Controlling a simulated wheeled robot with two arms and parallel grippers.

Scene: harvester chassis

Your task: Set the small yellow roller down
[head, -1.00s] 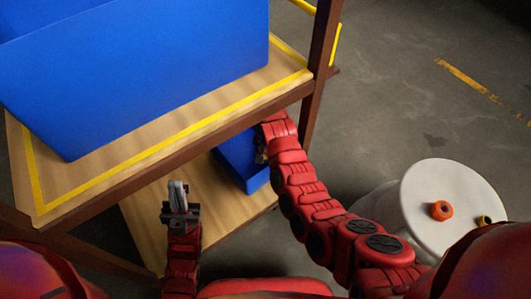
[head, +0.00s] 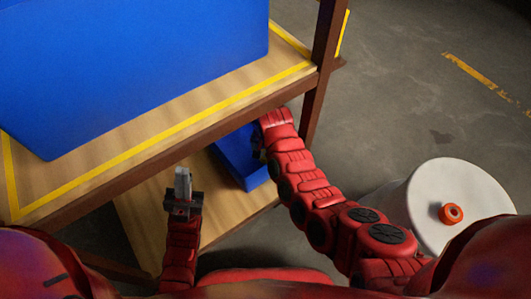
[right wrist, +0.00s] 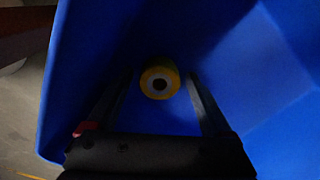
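The small yellow roller (right wrist: 160,83), with a dark hole in its pale centre, shows in the right wrist view inside the blue bin. My right gripper (right wrist: 161,80) is open, with one finger on each side of the roller and a narrow dark gap on either side. What the roller rests on is too dark to tell. In the head view, the lower blue bin (head: 236,163) sits on the lower shelf, and my right arm reaches to it; the right fingers are hidden there. My left gripper (head: 183,185) is shut and empty above the lower shelf.
A large blue bin (head: 130,80) stands on the yellow-edged upper shelf (head: 150,140). A brown post (head: 323,60) rises beside my right arm. A white round stand (head: 430,190) at the right holds an orange roller (head: 452,213). The grey floor beyond is open.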

